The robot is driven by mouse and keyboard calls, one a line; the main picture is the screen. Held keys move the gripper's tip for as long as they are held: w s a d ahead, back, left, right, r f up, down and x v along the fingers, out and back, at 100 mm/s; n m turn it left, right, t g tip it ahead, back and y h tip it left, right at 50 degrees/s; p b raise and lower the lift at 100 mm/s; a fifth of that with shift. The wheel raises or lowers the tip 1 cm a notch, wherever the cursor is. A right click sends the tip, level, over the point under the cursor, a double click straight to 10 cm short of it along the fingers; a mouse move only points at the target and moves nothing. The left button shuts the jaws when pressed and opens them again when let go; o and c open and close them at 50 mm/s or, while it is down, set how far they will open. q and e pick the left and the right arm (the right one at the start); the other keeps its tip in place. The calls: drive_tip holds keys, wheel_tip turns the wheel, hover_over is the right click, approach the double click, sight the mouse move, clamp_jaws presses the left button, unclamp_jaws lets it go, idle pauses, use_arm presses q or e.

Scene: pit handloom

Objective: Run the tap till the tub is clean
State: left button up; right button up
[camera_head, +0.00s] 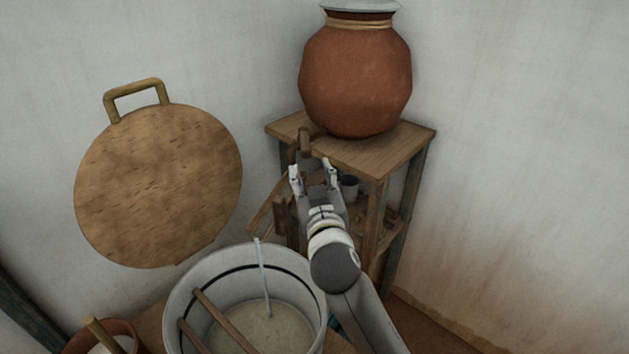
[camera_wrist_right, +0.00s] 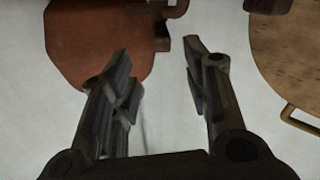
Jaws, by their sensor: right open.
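The pale grey tub (camera_head: 190,283) with a dark band stands at the bottom of the head view, holding cloudy, beige-grey contents. A thin pale strand (camera_head: 262,275) runs from the tub's far rim down to them; I cannot tell if it is water. A brown fitting (camera_head: 304,142), perhaps the tap, sits by the clay pot (camera_head: 355,80); it also shows in the wrist view (camera_wrist_right: 161,30). My right gripper (camera_head: 314,172) is open and empty, just short of this fitting; its fingers (camera_wrist_right: 158,50) are spread. My left gripper is not in view.
The pot stands on a wooden stand (camera_head: 375,155) with a lower shelf. A round wooden board (camera_head: 158,185) with a handle leans at the wall. Wooden bars (camera_head: 228,322) cross the tub. A reddish pot (camera_head: 118,328) sits at bottom left.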

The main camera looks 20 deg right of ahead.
drive_tip(key=shift+s+a, duration=0.1)
drive_tip(key=shift+s, duration=0.5)
